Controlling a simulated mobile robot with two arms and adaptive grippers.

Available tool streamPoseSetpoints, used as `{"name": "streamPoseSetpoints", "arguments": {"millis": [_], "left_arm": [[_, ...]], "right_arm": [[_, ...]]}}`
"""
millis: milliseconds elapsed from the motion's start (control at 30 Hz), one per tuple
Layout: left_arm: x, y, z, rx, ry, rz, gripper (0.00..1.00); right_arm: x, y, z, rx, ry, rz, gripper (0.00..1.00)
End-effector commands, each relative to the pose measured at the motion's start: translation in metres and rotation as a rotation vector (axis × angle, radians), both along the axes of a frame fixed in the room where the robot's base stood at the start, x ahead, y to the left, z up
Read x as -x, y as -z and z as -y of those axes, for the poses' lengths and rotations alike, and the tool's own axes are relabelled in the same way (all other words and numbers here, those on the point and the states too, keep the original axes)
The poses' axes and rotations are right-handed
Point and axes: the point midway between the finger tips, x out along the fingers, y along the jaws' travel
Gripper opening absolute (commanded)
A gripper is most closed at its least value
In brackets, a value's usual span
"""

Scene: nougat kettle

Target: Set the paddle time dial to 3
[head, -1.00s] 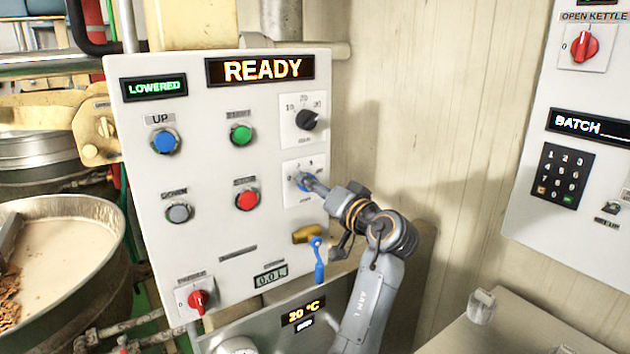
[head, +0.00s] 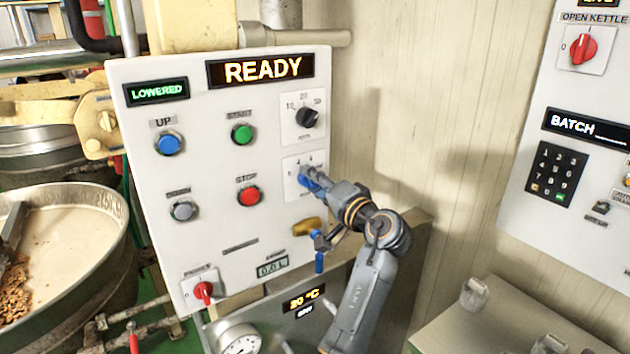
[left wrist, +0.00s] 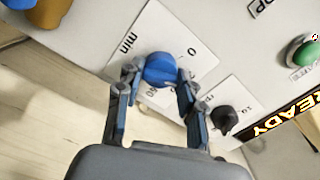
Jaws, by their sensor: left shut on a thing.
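The paddle time dial is a blue knob (left wrist: 160,69) on a white plate (left wrist: 140,45) marked "min", with numbers around it. In the left wrist view my left gripper (left wrist: 156,80) has one finger on each side of the knob and is shut on it. In the head view the dial's plate (head: 291,187) is at the lower right of the white control panel, and my left gripper (head: 306,177) reaches it from the right and covers most of the knob. I cannot tell which number the knob points to. My right gripper is not in view.
A black knob (head: 307,117) sits above the dial. Green (head: 242,134) and red (head: 249,196) buttons are to the left. A tap with a blue lever (head: 320,262) is just below my left gripper. A keypad panel (head: 513,200) stands at the right.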

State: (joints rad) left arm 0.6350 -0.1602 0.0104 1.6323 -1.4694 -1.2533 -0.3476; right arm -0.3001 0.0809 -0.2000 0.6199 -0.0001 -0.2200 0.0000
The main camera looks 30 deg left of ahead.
Motion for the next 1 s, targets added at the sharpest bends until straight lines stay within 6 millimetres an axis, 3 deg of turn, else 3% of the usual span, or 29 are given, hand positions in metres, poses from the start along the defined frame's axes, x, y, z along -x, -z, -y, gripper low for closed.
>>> {"name": "streamPoseSetpoints", "arguments": {"millis": [267, 300, 400, 833, 1000], "left_arm": [[0.000, -0.001, 0.000, -0.002, 0.000, 0.002, 0.06], [0.000, -0.001, 0.000, -0.002, 0.000, 0.002, 0.46], [0.000, -0.001, 0.000, -0.002, 0.000, 0.002, 0.61], [0.000, 0.000, 0.000, 0.003, 0.000, 0.006, 0.61], [0.000, 0.004, 0.000, 0.037, 0.000, 0.089, 0.61]], "right_arm": [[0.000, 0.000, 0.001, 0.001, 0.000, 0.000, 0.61], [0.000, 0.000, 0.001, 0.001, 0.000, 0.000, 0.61], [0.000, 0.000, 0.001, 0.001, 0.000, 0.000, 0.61], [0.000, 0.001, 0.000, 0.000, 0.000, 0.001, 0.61], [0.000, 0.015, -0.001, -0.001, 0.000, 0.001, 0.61]]}}
